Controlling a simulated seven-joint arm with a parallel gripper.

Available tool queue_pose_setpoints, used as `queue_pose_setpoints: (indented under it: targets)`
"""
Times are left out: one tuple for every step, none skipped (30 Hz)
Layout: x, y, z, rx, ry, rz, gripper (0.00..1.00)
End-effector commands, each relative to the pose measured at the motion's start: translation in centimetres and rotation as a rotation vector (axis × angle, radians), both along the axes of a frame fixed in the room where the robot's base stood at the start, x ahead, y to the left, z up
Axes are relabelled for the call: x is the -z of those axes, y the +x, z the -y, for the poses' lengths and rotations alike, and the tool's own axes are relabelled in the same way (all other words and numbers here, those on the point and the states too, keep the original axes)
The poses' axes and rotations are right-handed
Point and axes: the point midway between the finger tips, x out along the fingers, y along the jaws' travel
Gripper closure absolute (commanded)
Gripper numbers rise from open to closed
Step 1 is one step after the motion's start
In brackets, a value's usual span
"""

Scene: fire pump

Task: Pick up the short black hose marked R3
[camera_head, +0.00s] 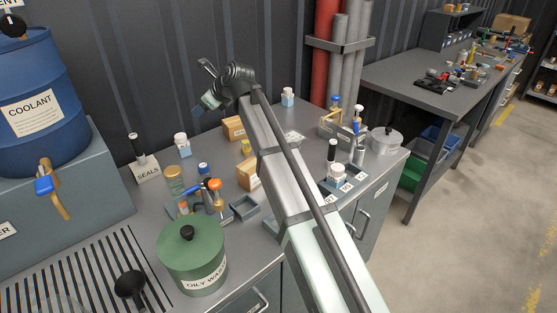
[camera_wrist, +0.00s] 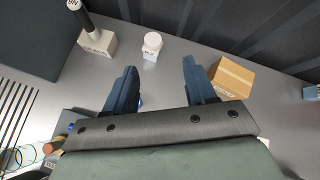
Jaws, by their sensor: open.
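My gripper (camera_wrist: 159,65) is open and empty in the wrist view, its two blue fingers well apart above the grey bench. In the head view my gripper (camera_head: 201,107) hangs above the back of the bench. A black hose-like cylinder (camera_head: 138,146) with a white end stands upright at the block marked SEALS; it also shows in the wrist view (camera_wrist: 85,20), left of my fingers, with a mark like N6 on its end. Another short black cylinder (camera_head: 332,151) stands near the labelled tray at the right. I cannot read R3 on either.
A white-capped bottle (camera_wrist: 152,44) stands beyond the fingers, and a cardboard box (camera_wrist: 231,76) is beside the right finger. A green OILY WASTE can (camera_head: 192,258) and blue coolant drum (camera_head: 35,100) stand at the left. The corrugated wall (camera_head: 170,60) is close behind.

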Motion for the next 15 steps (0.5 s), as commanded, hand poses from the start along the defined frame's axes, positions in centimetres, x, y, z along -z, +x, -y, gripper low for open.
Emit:
queue_pose_setpoints:
  targets:
    - [0.3,-1.1,3.5,0.057,0.071,0.028,0.45]
    - [0.0,-1.3,5.0,0.091,0.117,0.047,0.45]
    - [-0.3,-1.4,7.1,0.137,0.177,0.073,0.45]
    - [-0.6,-1.6,8.6,0.17,0.22,0.09,0.45]
    - [-0.8,-1.7,10.1,0.203,0.261,0.108,0.45]
    - [-1.2,-1.9,11.9,0.246,0.311,0.129,0.45]
    - [-1.5,-2.1,13.2,0.274,0.345,0.144,0.45]
    - [-1.7,-2.3,14.5,0.304,0.379,0.159,0.45]
    - [-2.0,-2.6,16.0,0.338,0.419,0.178,0.45]
    - [-2.2,-2.8,17.2,0.364,0.447,0.191,0.45]
    - [-2.4,-3.0,18.2,0.388,0.473,0.203,0.45]
    - [-2.7,-3.4,19.6,0.42,0.505,0.22,0.45]
    - [-2.9,-3.7,20.7,0.442,0.531,0.231,0.45]
    - [-3.0,-4.0,21.6,0.464,0.551,0.243,0.45]
    - [-3.2,-4.3,22.9,0.493,0.581,0.257,0.45]
